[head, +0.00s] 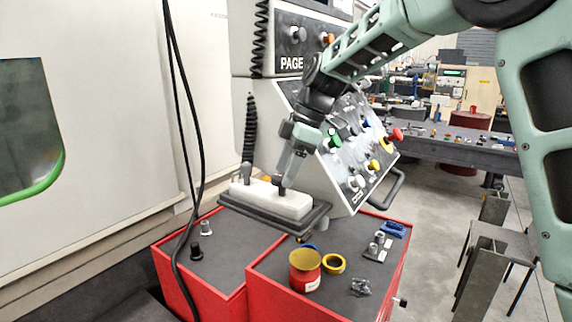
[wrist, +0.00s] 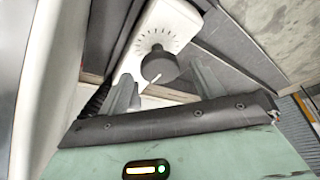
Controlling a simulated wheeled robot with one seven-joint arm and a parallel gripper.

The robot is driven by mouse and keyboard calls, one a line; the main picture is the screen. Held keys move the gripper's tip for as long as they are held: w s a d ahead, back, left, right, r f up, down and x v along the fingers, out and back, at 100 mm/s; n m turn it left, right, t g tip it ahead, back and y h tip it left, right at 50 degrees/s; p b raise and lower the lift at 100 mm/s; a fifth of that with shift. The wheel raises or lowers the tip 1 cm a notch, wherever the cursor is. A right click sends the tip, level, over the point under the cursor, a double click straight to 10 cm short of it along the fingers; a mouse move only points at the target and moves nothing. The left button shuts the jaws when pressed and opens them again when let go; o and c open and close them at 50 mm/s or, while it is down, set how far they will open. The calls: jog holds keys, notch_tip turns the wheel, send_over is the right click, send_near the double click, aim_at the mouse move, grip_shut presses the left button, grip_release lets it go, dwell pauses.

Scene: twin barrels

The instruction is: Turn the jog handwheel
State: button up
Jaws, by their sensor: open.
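My gripper (head: 285,178) reaches down to the box from above. In the wrist view my gripper (wrist: 164,72) is open, with one finger to the left of the handwheel and one to its right. I see no clear contact; the exact depth between fingertips and handwheel cannot be told.
A grey control panel (head: 350,150) with coloured buttons stands close behind and right of my gripper. A red-and-yellow can (head: 305,272), a yellow ring (head: 333,264) and small metal parts lie on the red cabinet (head: 270,270). Black cables (head: 184,130) hang at left.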

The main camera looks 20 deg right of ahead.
jog(key=shift+f, duration=0.25)
jog(key=shift+a, duration=0.1)
jog(key=c, duration=1)
jog(key=shift+m+b, duration=0.3)
jog(key=shift+b, duration=0.05)
